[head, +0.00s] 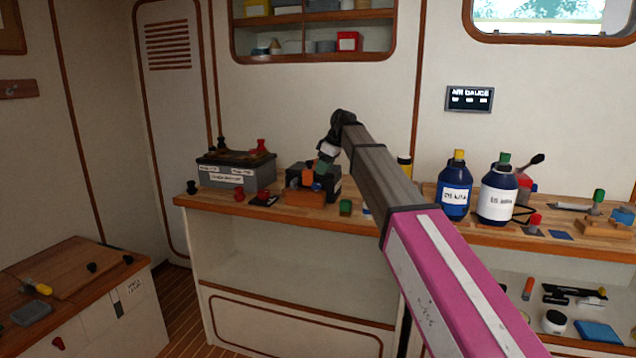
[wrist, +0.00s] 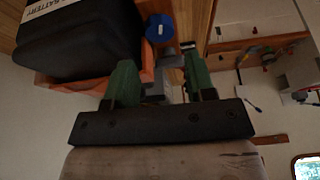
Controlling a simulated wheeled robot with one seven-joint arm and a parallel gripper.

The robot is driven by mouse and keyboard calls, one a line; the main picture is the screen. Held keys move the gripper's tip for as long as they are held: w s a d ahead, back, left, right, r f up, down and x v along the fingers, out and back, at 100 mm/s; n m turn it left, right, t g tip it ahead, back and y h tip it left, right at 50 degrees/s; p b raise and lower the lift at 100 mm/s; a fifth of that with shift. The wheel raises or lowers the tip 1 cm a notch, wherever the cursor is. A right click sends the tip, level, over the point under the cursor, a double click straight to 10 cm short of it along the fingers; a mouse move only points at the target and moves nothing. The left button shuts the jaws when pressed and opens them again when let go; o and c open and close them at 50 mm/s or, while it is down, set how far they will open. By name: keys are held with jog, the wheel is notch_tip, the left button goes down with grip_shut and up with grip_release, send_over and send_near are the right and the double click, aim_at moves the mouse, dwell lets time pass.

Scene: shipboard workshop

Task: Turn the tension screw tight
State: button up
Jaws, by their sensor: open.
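No part is clearly marked as the tension screw. A round blue knob (wrist: 160,28) in the wrist view, beside the black battery (wrist: 75,40), may be its head. A small grey metal piece (wrist: 188,47) sits just right of the knob. My gripper (wrist: 160,65) has its two green fingers apart with nothing held between them. The knob lies ahead of the fingertips, apart from them. In the head view, my gripper (head: 318,172) is at the front of the black battery (head: 328,184) on the bench; the arm and fingers hide part of it.
A larger grey battery (head: 235,172) stands left on the wooden bench (head: 240,212). Red knobs and a green block (head: 345,207) lie near the front edge. Blue bottles (head: 455,200) stand to the right. A low cabinet (head: 70,270) is at lower left.

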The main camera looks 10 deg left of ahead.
aim_at(316, 184)
jog(key=x, duration=0.6)
jog(key=shift+a+f, duration=0.1)
jog(key=shift+f, duration=0.1)
jog(key=c, duration=0.7)
